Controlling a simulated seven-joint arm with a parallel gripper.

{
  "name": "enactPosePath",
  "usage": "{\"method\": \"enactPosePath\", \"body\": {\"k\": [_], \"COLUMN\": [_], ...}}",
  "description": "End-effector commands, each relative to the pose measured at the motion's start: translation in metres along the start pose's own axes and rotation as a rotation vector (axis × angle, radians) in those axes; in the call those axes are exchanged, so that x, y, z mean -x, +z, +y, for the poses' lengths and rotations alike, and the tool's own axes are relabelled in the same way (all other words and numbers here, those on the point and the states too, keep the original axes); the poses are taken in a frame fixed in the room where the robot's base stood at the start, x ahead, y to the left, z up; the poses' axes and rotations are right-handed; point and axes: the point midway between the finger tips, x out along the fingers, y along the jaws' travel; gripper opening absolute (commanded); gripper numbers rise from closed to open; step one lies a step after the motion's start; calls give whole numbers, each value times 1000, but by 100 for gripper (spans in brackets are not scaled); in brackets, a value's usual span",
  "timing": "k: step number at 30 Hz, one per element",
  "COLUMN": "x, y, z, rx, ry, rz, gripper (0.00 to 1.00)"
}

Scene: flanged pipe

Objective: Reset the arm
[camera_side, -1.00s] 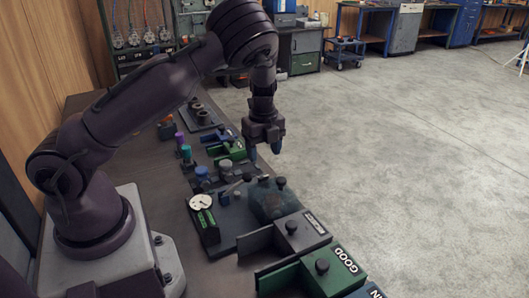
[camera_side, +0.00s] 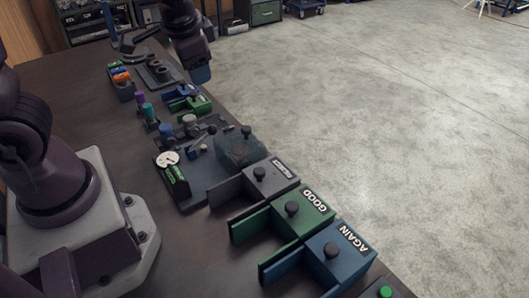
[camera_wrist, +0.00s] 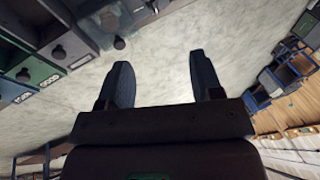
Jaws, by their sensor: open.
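My gripper (camera_wrist: 164,78) shows in the wrist view with its two dark fingers spread apart. Nothing is between them; pale floor shows through the gap. In the side view my gripper (camera_side: 201,74) hangs at the top, above the table's right edge near the far end. It appears clear of the objects below it. Most of my upper arm is out of the side frame.
Grey, green GOOD (camera_side: 303,212) and blue AGAIN (camera_side: 335,256) bins line the near right table edge. Beyond them are a fixture with a dial gauge (camera_side: 168,159), a dark translucent block (camera_side: 238,148) and a tray with dark rings (camera_side: 158,72). Open floor lies right.

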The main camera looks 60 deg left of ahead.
Motion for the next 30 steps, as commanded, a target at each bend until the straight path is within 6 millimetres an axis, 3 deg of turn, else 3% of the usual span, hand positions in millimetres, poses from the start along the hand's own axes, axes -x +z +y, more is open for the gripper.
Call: {"method": "enactPosePath", "body": {"k": [1, 6, 12, 18, 30], "x": [20, 77, 122, 140, 141], "y": [11, 46, 65, 68, 67], "z": [12, 55, 75, 69, 67], "rx": [46, 137, 180, 193, 202], "ry": [58, 237, 303, 272, 269], "rz": [7, 33, 176, 275, 279], "gripper": [60, 60, 60, 60, 60]}}
